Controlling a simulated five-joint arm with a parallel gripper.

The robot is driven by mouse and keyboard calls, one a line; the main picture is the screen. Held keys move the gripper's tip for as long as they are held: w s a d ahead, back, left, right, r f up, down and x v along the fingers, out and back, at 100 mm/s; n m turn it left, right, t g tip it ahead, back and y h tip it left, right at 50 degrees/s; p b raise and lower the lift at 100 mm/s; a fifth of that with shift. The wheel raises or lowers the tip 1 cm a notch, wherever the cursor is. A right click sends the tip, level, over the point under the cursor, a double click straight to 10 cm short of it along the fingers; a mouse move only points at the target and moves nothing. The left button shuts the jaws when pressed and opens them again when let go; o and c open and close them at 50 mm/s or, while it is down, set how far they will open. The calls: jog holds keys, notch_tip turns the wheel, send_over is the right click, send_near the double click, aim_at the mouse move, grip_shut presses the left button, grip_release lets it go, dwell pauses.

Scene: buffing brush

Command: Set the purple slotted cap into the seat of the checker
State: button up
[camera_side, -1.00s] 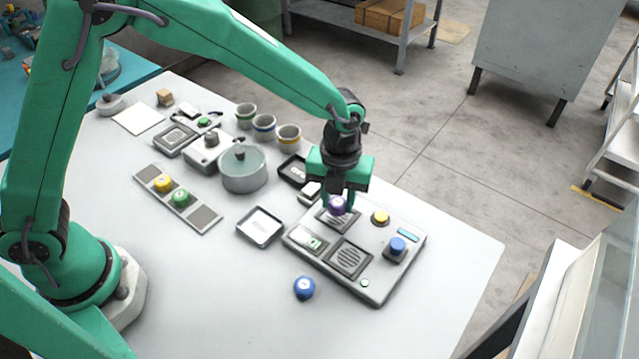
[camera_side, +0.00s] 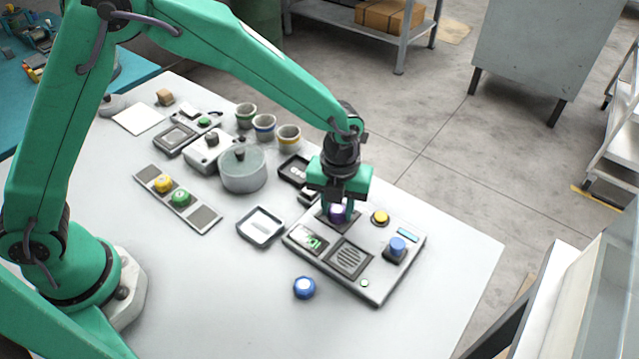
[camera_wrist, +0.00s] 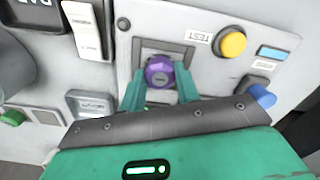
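The purple slotted cap (camera_side: 337,213) is at the checker's rear square pad; in the wrist view the cap (camera_wrist: 159,72) sits between my two green fingertips, over the dark square. My gripper (camera_side: 337,209) points down over the checker, its fingers on either side of the cap and apparently touching it. The checker (camera_side: 376,292) is a grey box with a yellow button (camera_side: 380,217), a blue knob (camera_side: 397,246) and a second, striped pad (camera_side: 348,259). Whether the cap rests fully on the rear pad is hidden by the fingers.
A blue cap (camera_side: 304,287) lies on the table in front of the checker. A strip (camera_side: 205,217) holds a yellow and a green cap. A small tray (camera_side: 260,226), a round grey pot (camera_side: 243,171) and several cups stand to the left. The front right table is clear.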

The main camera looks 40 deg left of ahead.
aim_at(338, 209)
jog(key=shift+o, duration=1)
jog(key=shift+f, duration=0.45)
jog(key=shift+o, duration=0.3)
jog(key=shift+r, duration=0.45)
notch_tip(338, 209, up, 12)
jog(key=shift+r, duration=0.15)
